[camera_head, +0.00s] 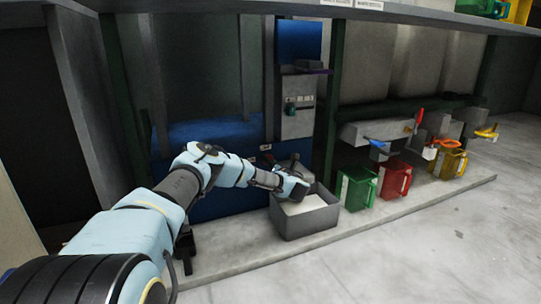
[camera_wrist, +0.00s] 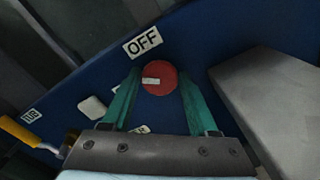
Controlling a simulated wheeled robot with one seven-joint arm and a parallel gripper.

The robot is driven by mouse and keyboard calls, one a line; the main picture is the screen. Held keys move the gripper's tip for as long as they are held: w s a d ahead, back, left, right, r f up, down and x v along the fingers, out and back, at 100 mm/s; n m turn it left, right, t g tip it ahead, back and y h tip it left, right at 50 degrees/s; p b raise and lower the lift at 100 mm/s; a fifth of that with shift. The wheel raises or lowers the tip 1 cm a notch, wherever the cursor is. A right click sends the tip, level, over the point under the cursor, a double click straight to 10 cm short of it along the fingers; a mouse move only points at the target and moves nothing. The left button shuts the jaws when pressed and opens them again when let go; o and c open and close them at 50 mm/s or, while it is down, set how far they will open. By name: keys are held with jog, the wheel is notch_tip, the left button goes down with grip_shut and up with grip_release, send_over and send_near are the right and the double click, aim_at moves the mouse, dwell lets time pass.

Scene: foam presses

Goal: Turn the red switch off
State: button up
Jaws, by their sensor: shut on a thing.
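The round red switch (camera_wrist: 159,78) is on a dark blue panel (camera_wrist: 205,45) in the wrist view, with a small pale mark on its face. A white label reading OFF (camera_wrist: 142,42) is just above and left of it. My gripper (camera_wrist: 160,88) has its two teal fingers on either side of the switch and is shut on it. Part of another label shows below the switch between the fingers. In the head view my arm reaches to the blue press near the grey bin; the red switch is hidden there.
A grey bin (camera_head: 305,223) with white contents stands below my wrist. A grey block (camera_wrist: 270,100) is close right of the fingers. A yellow handle (camera_wrist: 20,130) and a white square piece (camera_wrist: 93,107) are to the left. Green, red and yellow containers (camera_head: 395,180) stand farther right.

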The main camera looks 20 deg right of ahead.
jog(key=m+p, duration=0.3)
jog(key=m, duration=0.2)
jog(key=m+p, duration=0.3)
jog(key=m, duration=0.3)
jog(key=shift+d+f, duration=0.1)
jog(key=shift+f, duration=0.1)
dwell(0.4)
jog(key=o, duration=1.3)
jog(key=shift+o, duration=0.2)
jog(key=s+d+p, duration=0.1)
jog(key=s+p, duration=0.3)
jog(key=s, duration=0.6)
jog(key=shift+s+d, duration=0.2)
jog(key=shift+s, duration=0.2)
